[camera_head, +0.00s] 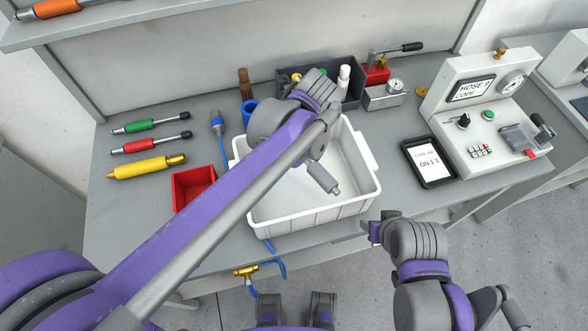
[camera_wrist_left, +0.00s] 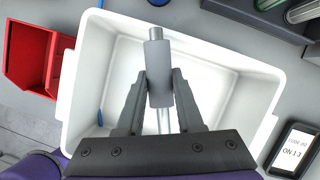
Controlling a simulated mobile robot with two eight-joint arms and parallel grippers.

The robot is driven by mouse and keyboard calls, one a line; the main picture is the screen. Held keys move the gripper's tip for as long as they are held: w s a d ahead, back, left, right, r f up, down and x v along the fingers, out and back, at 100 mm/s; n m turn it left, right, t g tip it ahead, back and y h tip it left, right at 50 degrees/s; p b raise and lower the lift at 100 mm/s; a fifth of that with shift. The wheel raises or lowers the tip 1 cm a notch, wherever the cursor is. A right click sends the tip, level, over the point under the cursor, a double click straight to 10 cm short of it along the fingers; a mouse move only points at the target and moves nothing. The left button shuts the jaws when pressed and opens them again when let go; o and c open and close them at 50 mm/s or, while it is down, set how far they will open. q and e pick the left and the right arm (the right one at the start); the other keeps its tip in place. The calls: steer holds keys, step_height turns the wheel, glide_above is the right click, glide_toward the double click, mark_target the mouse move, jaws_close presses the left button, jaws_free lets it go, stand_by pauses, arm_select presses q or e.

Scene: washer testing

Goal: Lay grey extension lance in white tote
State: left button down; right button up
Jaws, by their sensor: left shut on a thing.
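The grey extension lance (camera_wrist_left: 158,60) shows in the left wrist view as a thick grey collar with thinner silver rod on both sides. My left gripper (camera_wrist_left: 160,85) is shut on the collar, above the white tote. In the head view my arm covers most of the hand, and a short grey end of the lance (camera_head: 322,177) shows below it. The white tote (camera_head: 315,218) stands on the bench, with its bare inside visible (camera_wrist_left: 235,90). My right gripper (camera_head: 372,234) is in front of the bench edge; its fingers are too unclear to judge.
A red bin (camera_head: 193,188) stands close to the tote's left. A dark organiser (camera_head: 358,75) is behind it, and a code display (camera_head: 428,163) and test unit (camera_head: 485,115) are at right. Green, red and yellow tools (camera_head: 147,167) lie at left. A blue hose (camera_head: 255,269) hangs in front.

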arm_select(q)
steer(key=shift+s+f+b, duration=0.15)
steer(key=shift+f+b, duration=0.2)
steer(key=shift+f, duration=4.4)
steer(key=shift+f, duration=0.1)
steer(key=shift+f+b, duration=0.45)
steer(key=shift+f, duration=0.05)
steer(key=c, duration=0.5)
jaws_free()
steer(key=shift+c, duration=0.2)
